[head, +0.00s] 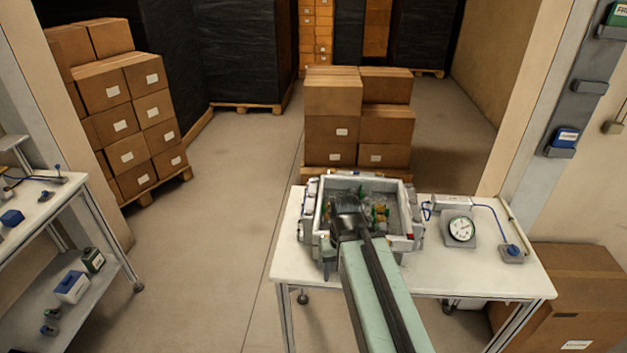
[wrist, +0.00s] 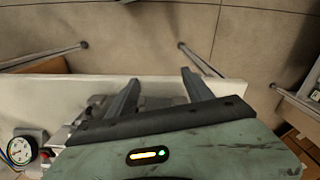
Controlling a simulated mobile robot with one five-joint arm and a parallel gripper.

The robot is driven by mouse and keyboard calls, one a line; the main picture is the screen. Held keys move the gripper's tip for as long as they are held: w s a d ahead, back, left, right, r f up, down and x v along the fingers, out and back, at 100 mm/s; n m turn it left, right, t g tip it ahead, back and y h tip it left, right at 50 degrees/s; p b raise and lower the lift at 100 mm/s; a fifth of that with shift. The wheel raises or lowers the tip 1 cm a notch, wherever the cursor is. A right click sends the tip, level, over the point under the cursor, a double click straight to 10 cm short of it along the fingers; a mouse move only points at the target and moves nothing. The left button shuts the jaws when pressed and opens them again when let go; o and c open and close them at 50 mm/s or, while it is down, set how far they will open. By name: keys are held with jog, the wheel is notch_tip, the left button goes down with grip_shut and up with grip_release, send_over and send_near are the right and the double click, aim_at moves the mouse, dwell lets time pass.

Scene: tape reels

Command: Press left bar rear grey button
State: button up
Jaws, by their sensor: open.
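A grey open-topped box (head: 384,183) stands on the white table, with coloured parts inside. A light grey bar (head: 306,215) with small fittings runs along its left side. Its rear grey button is too small to tell apart in the head view. My gripper (head: 348,205) is over the box, its dark end hiding part of the inside. In the wrist view my gripper (wrist: 160,77) has its two fingers spread apart with nothing between them. Grey parts of the box (wrist: 95,106) show beside and behind the fingers, mostly hidden by my gripper.
A round dial gauge (head: 461,229) and a blue-topped fitting (head: 512,252) on a blue cable stand right of the box on the white table (head: 500,284). A shelf (head: 60,215) is at the left. Stacked cartons (head: 334,130) stand behind.

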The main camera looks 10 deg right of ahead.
jog(key=shift+a, duration=0.1)
dwell(0.3)
grip_shut()
jog(key=shift+a, duration=0.1)
dwell(1.5)
